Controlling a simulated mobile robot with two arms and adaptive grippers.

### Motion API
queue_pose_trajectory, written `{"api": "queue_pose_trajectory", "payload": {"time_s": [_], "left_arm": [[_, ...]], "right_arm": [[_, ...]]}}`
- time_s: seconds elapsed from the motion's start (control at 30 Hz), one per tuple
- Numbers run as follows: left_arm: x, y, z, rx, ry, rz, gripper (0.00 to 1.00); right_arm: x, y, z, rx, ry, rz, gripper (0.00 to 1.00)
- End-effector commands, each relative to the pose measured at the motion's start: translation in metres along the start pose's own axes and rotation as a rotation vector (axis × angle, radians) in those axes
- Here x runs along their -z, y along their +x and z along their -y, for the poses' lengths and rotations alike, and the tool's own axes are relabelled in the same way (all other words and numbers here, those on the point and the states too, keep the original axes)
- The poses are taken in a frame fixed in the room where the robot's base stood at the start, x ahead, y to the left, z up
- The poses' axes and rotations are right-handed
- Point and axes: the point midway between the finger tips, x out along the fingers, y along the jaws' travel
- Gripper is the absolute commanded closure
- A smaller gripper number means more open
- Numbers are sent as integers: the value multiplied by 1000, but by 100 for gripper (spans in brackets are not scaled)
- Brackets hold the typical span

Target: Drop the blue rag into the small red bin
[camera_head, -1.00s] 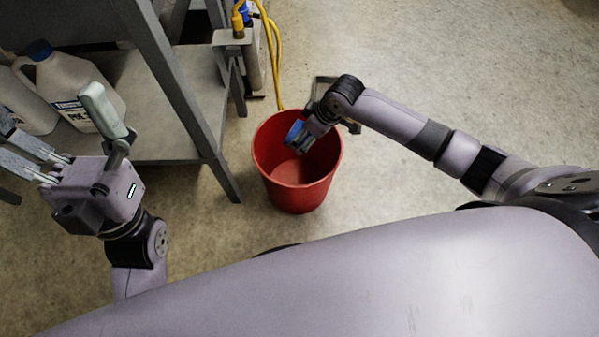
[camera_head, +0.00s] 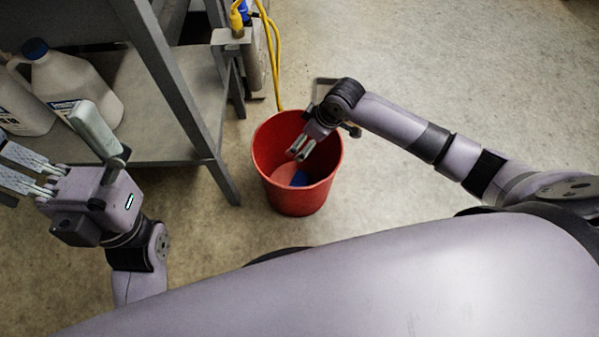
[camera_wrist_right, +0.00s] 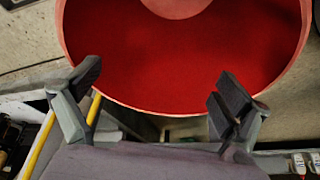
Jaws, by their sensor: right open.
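The small red bin (camera_head: 297,200) stands upright on the floor in the middle of the head view. The blue rag (camera_head: 300,179) lies inside it at the bottom, partly hidden by the bin's near wall. My right gripper (camera_head: 300,151) is open and empty, with its fingers over the bin's mouth and above the rag. In the right wrist view the open fingers (camera_wrist_right: 165,100) are wide apart before the bin's red inside (camera_wrist_right: 200,62), and the rag does not show there. My left gripper (camera_head: 25,168) is at the left by the shelf, its fingers apart and nothing seen between them.
A grey metal rack (camera_head: 185,95) stands left of the bin, its leg close by. White jugs (camera_head: 75,80) sit on its lower shelf near my left gripper. A yellow hose (camera_head: 274,60) runs down behind the bin. The floor (camera_head: 430,65) at the right is clear.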

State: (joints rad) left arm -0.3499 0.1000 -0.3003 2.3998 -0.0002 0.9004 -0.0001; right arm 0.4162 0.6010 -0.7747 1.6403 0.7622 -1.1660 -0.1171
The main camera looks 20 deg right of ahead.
Motion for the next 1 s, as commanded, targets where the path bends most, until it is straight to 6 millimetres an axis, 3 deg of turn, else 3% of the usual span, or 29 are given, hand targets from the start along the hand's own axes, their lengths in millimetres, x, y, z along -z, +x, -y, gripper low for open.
{"api": "queue_pose_trajectory", "payload": {"time_s": [0.37,0.8,1.0], "left_arm": [[0,0,0,0,0,0,7],[0,0,0,0,0,0,7],[0,0,0,0,0,0,7]], "right_arm": [[0,-9,0,0,-1,-2,4],[0,-95,-1,-2,-1,-1,4],[0,-116,0,-1,-1,-1,4]]}}
